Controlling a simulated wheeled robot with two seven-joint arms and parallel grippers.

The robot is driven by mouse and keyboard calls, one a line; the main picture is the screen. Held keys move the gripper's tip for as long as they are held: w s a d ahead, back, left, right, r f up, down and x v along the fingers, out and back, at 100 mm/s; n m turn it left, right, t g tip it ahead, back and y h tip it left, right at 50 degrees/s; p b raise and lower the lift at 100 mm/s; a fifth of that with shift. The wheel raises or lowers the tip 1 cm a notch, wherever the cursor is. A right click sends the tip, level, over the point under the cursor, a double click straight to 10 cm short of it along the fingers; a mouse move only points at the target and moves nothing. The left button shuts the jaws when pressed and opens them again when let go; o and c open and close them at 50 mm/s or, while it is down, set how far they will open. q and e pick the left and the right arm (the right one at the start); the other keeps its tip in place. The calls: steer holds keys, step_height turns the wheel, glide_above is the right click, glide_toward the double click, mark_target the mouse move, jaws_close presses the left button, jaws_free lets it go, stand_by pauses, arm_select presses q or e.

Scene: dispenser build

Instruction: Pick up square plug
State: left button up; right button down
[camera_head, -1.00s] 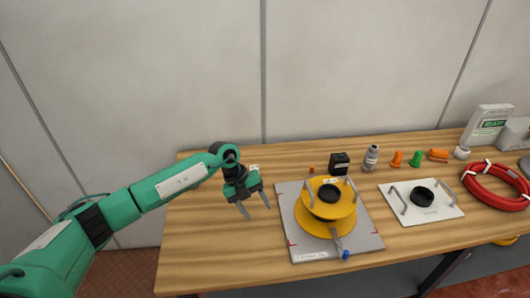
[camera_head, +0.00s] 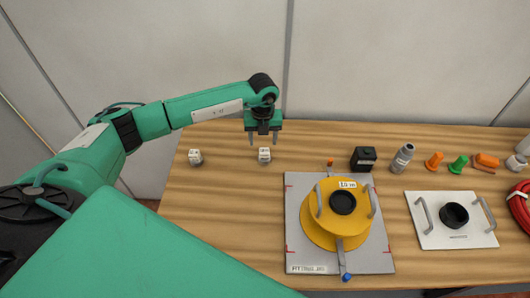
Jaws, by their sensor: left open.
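Two small whitish-grey blocky pieces stand on the left part of the wooden table: a left piece (camera_head: 195,157) and a right piece (camera_head: 264,156). I cannot tell for sure from their size which of them is the square plug. My left gripper (camera_head: 264,140) points down with its two fingers apart, nothing between them that I can make out. It is just above or behind the right piece; the exact gap in height is unclear. My right gripper is not in view.
A yellow spool-like part (camera_head: 322,232) sits on a grey plate (camera_head: 300,200). Behind it is a black box (camera_head: 363,158). A grey bottle (camera_head: 402,158), orange and green pieces, and a white handled plate (camera_head: 420,236) are to the right. Bare table lies at the left.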

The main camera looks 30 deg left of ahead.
mark_target(264, 150)
arm_select(q)
steer(key=shift+w+f, duration=0.1)
steer(key=shift+f, duration=1)
steer(key=shift+f+p, duration=0.35)
steer(key=shift+p, duration=0.25)
step_height(264, 150, down, 4)
steer(key=shift+w+d+r+p, duration=0.15)
steer(key=shift+r+p, duration=0.1)
steer(key=shift+p, duration=0.4)
steer(key=shift+f, duration=0.35)
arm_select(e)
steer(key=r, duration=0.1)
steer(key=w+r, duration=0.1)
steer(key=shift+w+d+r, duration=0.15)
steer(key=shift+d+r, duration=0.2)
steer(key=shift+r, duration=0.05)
arm_select(q)
steer(key=shift+c, duration=0.5)
steer(key=c, duration=1.1)
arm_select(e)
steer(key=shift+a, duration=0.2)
